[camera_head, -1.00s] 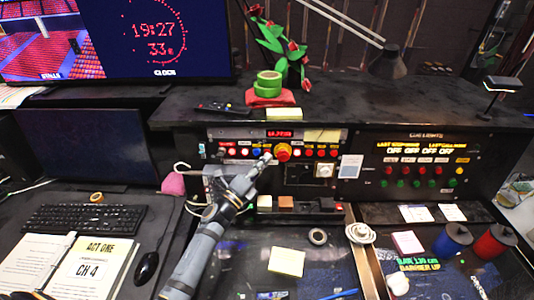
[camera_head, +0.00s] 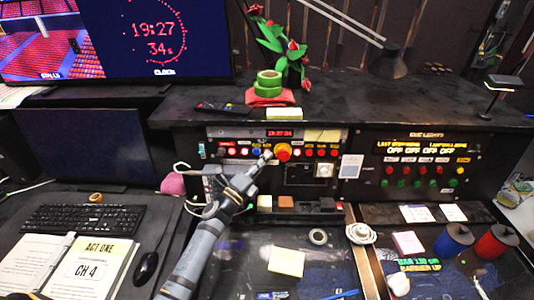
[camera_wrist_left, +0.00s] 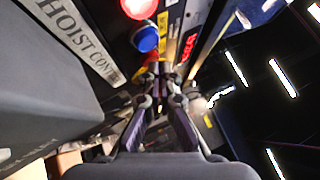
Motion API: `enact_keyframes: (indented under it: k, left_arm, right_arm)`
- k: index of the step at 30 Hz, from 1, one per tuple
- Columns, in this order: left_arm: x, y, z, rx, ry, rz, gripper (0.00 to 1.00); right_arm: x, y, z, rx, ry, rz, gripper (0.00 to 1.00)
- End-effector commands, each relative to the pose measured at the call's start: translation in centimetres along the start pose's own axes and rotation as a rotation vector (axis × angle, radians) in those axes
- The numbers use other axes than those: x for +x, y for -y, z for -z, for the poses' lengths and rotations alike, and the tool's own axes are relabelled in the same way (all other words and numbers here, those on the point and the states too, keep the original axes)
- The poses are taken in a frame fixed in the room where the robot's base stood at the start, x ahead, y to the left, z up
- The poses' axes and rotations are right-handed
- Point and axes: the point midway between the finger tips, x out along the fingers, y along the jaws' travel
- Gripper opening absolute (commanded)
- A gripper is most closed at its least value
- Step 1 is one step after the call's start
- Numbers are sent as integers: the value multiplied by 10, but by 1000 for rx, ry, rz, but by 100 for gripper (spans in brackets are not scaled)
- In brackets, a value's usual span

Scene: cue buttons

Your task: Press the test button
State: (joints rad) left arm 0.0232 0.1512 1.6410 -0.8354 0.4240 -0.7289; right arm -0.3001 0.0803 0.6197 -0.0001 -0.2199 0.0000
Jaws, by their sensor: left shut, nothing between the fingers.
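The control panel (camera_head: 232,134) on the desk carries a row of small buttons beneath a red digital display (camera_head: 279,134). I cannot read which one is labelled test. A blue button (camera_head: 257,152) and a large red knob-like button (camera_head: 283,152) stand in the row. My left gripper (camera_head: 267,155) is shut and empty, its tips in front of the panel between these two. In the left wrist view, the closed fingers (camera_wrist_left: 163,75) point at the panel; the blue button (camera_wrist_left: 147,38) and a lit red button (camera_wrist_left: 140,6) show above them. Contact cannot be told.
A second panel with red and green buttons (camera_head: 425,170) stands to the right. Green tape rolls (camera_head: 268,82) and a red-flowered plant (camera_head: 275,40) sit on the shelf above. A keyboard (camera_head: 85,218), an open binder (camera_head: 100,265) and a yellow note (camera_head: 287,261) lie on the desk.

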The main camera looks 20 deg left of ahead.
Motion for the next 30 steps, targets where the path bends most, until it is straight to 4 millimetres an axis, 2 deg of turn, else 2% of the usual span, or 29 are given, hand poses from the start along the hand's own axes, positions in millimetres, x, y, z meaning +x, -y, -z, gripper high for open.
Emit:
enact_keyframes:
  k: [18,30]
  left_arm:
    - [3,-1,-2,0,1,1,0]
    - [-9,7,6,-1,1,1,0]
  right_arm:
    - [1,0,0,0,0,0,40]
    - [-4,0,0,0,0,1,40]
